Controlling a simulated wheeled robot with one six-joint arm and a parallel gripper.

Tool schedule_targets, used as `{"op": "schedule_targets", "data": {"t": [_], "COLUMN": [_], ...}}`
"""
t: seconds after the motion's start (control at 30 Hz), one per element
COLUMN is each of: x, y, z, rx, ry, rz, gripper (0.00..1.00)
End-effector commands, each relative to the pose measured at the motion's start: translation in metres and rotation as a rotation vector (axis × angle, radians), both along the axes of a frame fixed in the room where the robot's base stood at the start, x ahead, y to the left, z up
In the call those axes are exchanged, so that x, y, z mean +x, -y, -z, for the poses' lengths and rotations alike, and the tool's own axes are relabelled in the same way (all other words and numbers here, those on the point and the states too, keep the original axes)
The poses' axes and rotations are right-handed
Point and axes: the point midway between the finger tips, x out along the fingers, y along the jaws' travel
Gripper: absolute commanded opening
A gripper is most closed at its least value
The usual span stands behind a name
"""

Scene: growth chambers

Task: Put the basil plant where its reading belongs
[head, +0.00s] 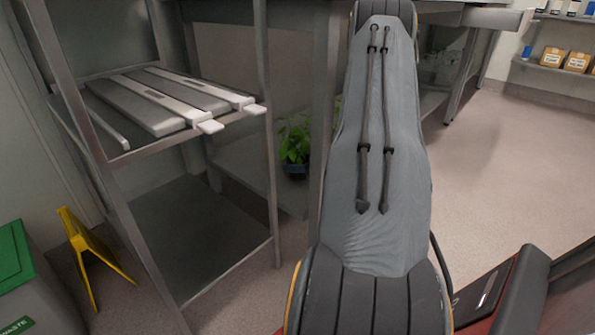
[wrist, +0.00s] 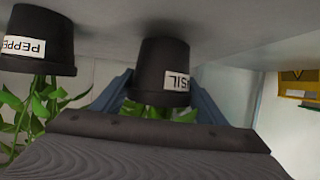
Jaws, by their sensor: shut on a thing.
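The wrist view is upside down. In it the basil plant is in a black pot (wrist: 158,62) with a white label, partly hidden, reading "SIL". My gripper (wrist: 162,92) has its blue fingers on either side of this pot and is shut on it. The pot's base is at or very near a pale grey surface (wrist: 235,28); I cannot tell if it touches. Green leaves show just beyond the gripper body, which hides most of the plant. In the head view my arm hides the gripper and the pot.
A pepper pot (wrist: 38,45) stands close beside the basil. In the head view a leafy plant in a dark pot (head: 295,165) shows behind a metal rack (head: 195,292). A yellow floor sign (head: 92,250) and green-lidded waste bin (head: 15,255) stand left. Right floor is clear.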

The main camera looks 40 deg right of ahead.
Motion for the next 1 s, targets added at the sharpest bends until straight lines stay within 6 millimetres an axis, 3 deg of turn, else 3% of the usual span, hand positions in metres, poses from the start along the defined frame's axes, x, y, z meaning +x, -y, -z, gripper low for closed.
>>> {"op": "schedule_targets", "data": {"t": [0.1, 0.5, 0.53, 0.63, 1.0], "x": [0.0006, 0.0002, 0.0, 0.0001, 0.0002], "y": [0.0007, 0.0007, 0.0006, 0.0006, 0.0006], "z": [0.0153, 0.0173, 0.0175, 0.0174, 0.0145], "rx": [0.0, 0.0, 0.0, 0.0, -0.001], "ry": [0.002, 0.002, 0.001, 0.001, 0.001], "rz": [0.001, 0.001, 0.001, 0.001, 0.001], "gripper": [0.31, 0.31, 0.69, 0.85, 0.85]}}
